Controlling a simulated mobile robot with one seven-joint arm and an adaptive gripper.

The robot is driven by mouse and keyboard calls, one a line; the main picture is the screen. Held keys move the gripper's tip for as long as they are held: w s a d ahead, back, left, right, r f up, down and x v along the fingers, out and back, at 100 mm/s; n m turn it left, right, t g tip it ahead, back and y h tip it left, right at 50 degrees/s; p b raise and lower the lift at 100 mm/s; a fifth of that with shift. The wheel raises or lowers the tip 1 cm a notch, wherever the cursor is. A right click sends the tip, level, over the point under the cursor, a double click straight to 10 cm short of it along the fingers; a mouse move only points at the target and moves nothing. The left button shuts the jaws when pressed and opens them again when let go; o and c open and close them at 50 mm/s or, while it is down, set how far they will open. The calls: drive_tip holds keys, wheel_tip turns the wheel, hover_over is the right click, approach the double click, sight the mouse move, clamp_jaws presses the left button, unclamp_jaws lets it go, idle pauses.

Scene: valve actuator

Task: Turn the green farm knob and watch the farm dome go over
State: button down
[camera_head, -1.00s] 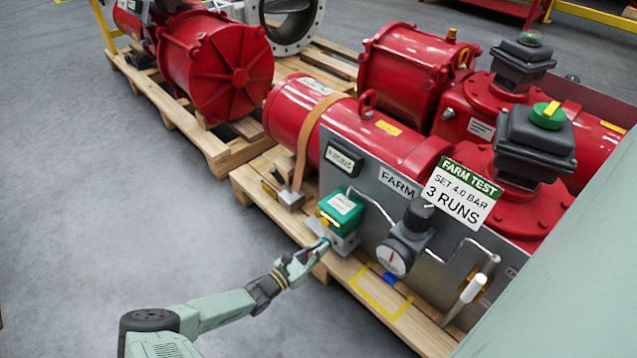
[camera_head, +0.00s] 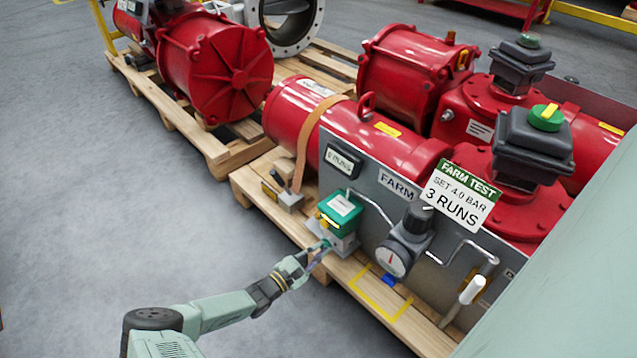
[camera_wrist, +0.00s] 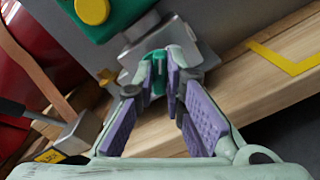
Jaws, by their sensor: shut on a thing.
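My gripper (camera_wrist: 159,84) is shut on the green knob (camera_wrist: 157,60) in the wrist view, with a purple-padded finger on either side of it. The knob sits below a green box with a yellow button, on a grey metal block. In the head view my gripper (camera_head: 322,247) reaches this block from the lower left, and its fingertips largely hide the knob. The farm dome (camera_head: 546,118) is a green cap with a yellow bar, on a black box at the right above the red actuator.
The green box (camera_head: 341,209) stands beside the grey FARM panel (camera_head: 363,198). A round gauge (camera_head: 392,260) and a white-handled lever (camera_head: 472,290) are to its right. The wooden pallet edge (camera_head: 345,272) runs below. The floor at left is clear.

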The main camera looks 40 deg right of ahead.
drive_tip(key=m, duration=0.5)
drive_tip(key=shift+m+p, duration=0.3)
drive_tip(key=shift+p, duration=0.1)
drive_tip(key=m+p, duration=0.1)
drive_tip(key=m, duration=0.4)
drive_tip(key=shift+s+f, duration=0.1)
drive_tip(key=shift+f, duration=0.05)
drive_tip(key=shift+m, duration=0.4)
drive_tip(key=c, duration=1.7)
unclamp_jaws()
drive_tip(key=shift+o, duration=0.2)
